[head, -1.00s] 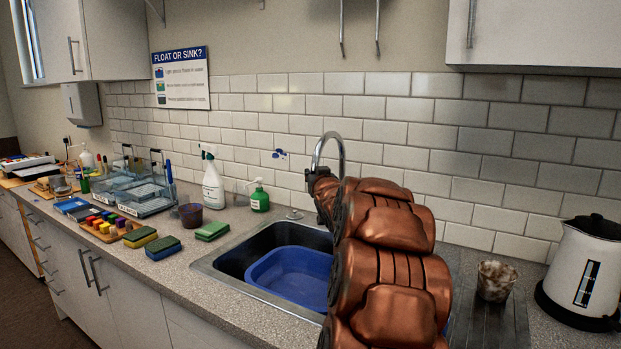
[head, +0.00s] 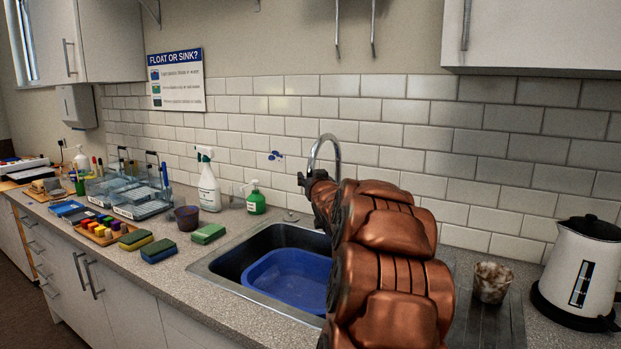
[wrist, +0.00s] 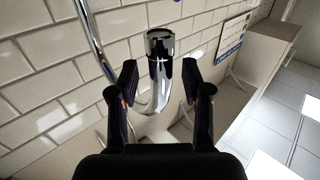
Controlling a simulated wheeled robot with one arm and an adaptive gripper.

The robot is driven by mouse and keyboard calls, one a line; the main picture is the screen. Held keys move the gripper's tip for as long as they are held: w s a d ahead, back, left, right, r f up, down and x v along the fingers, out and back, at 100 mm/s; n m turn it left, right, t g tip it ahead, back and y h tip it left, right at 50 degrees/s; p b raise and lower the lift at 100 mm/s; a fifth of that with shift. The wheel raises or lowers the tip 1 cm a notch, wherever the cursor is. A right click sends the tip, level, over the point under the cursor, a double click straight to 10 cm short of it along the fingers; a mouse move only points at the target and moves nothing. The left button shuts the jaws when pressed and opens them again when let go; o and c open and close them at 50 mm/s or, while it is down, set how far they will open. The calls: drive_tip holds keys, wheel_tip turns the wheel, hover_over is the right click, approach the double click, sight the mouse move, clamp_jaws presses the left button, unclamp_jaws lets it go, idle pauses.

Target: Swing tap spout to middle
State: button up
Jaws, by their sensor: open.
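The chrome tap spout (head: 326,139) arches up behind the sink. My arm hides its lower part in the head view. In the wrist view the spout's open end (wrist: 160,44) stands between the two dark fingers of my gripper (wrist: 160,82). The gripper is open, with a gap on each side of the spout, and I see no contact. In the head view my gripper (head: 303,180) is small and dark at the left of the arch, partly hidden by my copper wrist.
A blue basin (head: 289,279) sits in the sink (head: 215,268). A green soap bottle (head: 256,200) and a white spray bottle (head: 209,183) stand left of the tap. A cup (head: 491,283) and a kettle (head: 583,265) are at the right. The tiled wall is close behind.

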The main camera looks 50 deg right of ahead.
drive_tip(key=v, duration=1.1)
idle(0.6)
